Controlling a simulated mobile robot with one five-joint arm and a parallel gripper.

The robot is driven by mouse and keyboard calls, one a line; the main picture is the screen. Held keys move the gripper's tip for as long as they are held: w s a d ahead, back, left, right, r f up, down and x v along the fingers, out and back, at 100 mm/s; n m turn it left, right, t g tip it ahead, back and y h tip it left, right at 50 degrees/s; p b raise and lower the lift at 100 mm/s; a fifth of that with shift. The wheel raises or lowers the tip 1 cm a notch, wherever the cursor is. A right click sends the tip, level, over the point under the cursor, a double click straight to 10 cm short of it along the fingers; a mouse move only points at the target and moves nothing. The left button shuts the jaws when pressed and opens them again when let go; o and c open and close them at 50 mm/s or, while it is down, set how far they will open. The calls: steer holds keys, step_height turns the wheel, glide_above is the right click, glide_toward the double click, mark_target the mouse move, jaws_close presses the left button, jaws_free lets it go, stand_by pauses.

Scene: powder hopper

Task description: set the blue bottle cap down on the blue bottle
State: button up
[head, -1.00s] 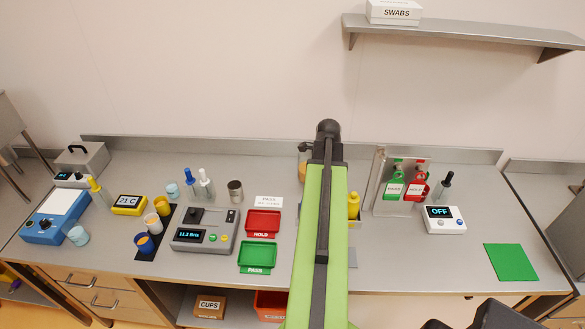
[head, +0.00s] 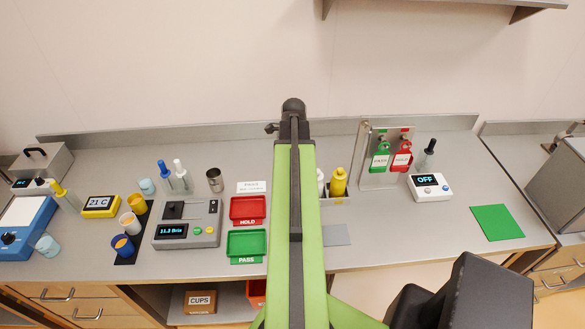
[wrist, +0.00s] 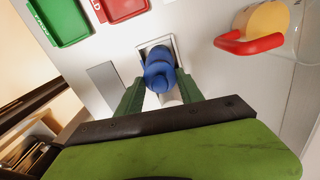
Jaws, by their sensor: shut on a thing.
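My gripper (wrist: 160,78) shows in the wrist view, its two green fingers on either side of a blue bottle cap (wrist: 157,83), shut on it. The blue bottle (wrist: 160,54) appears just beyond the cap, in line with it, in a square grey holder (wrist: 144,47). Cap and bottle overlap in this view, so I cannot tell whether they touch. A white part (wrist: 172,100) shows close behind the cap, between the fingers. In the head view my arm hides the blue bottle, the cap and the gripper.
In the head view a yellow bottle (head: 339,184) and a white bottle (head: 321,181) stand just right of my arm. A grey pad (head: 336,235) lies in front. Red (head: 248,207) and green (head: 247,242) trays lie left. A red-handled amber vessel (wrist: 264,25) is nearby in the wrist view.

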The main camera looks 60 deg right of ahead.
steer(key=shift+f, duration=0.4)
steer(key=shift+f+b, duration=0.6)
steer(key=shift+b, duration=0.1)
stand_by(0.4)
steer(key=o, duration=1.4)
steer(key=o, duration=0.5)
steer(key=shift+o, duration=0.2)
step_height(320, 180, up, 6)
steer(key=p, duration=0.6)
steer(key=shift+r, duration=0.1)
